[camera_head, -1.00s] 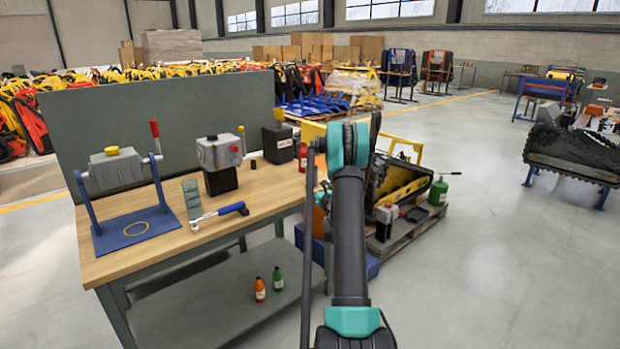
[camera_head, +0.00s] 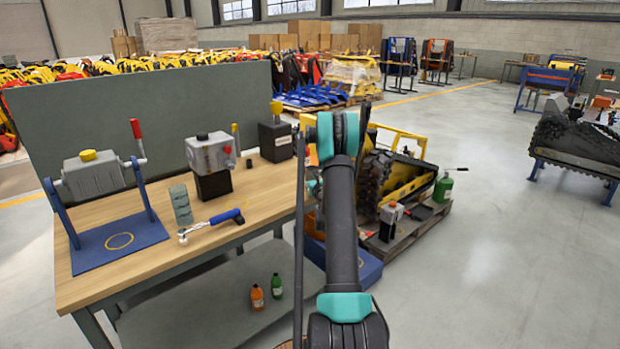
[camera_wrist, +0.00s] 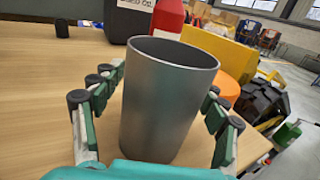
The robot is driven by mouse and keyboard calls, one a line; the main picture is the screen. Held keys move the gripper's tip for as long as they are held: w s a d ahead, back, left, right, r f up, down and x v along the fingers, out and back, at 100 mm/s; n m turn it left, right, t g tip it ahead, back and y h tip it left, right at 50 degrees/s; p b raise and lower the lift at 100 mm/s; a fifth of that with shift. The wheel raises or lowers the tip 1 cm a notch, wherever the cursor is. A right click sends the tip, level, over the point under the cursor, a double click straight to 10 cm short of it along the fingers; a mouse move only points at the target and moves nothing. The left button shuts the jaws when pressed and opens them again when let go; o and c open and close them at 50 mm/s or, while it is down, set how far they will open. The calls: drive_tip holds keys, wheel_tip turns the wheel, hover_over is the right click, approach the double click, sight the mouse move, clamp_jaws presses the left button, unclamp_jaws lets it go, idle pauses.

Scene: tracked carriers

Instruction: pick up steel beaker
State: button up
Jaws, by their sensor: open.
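The steel beaker (camera_wrist: 165,105) is a plain grey metal cup, standing upright on the wooden workbench (camera_head: 255,205) in the wrist view. My gripper (camera_wrist: 160,84) is open, with green-padded, black-tipped fingers on both sides of the beaker. The beaker sits between the fingers, close to the teal palm, and its lower front edge is hidden by the palm. I cannot tell whether the pads touch it. In the head view my arm hides the beaker and most of the gripper.
Behind the beaker stand a black used-oil container (camera_wrist: 126,18) and a red bottle (camera_wrist: 168,16). An orange object (camera_wrist: 228,87) is close on its right. A small black cap (camera_wrist: 62,31) lies at the left.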

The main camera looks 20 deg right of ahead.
drive_tip(key=shift+w, duration=0.2)
drive_tip(key=c, duration=1.6)
drive_tip(key=shift+c, duration=0.2)
